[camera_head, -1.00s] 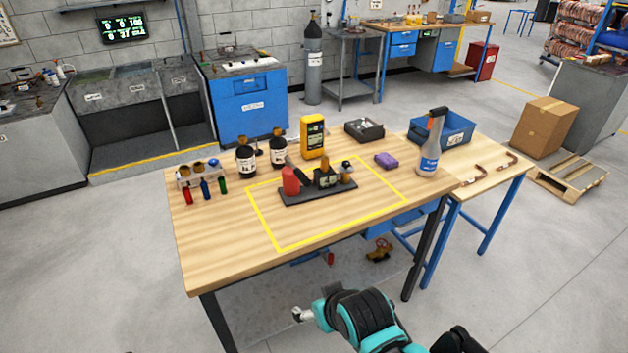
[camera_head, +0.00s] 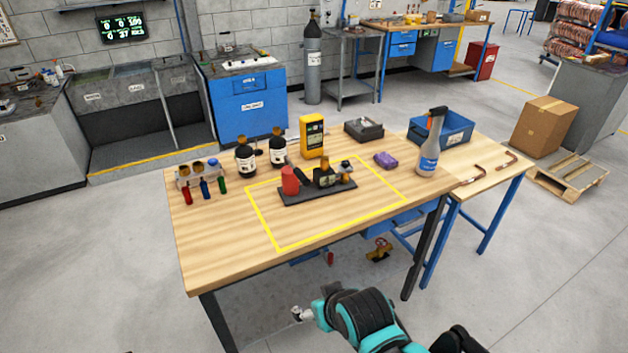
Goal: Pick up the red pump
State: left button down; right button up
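The red pump (camera_head: 290,181) appears as a red rounded body on the left end of a dark base plate (camera_head: 318,194). The plate also carries a dark block and brass-coloured parts, and it lies inside the yellow outline (camera_head: 262,218) on the wooden table (camera_head: 215,255). My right arm comes in from the bottom right, in front of the table. A small pale metal tip (camera_head: 301,314) shows at its end, low and well apart from the pump. Whether its fingers are open or shut does not show. My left gripper is out of view.
The table's front is clear.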

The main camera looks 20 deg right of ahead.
aim_at(292, 191)
jog(key=i+l, duration=0.1)
jog(key=l, duration=0.2)
jog(key=i+l, duration=0.15)
jog(key=l, duration=0.15)
jog(key=i+l, duration=0.1)
jog(key=l, duration=0.2)
jog(key=i+l+u, duration=0.1)
jog(key=l, duration=0.25)
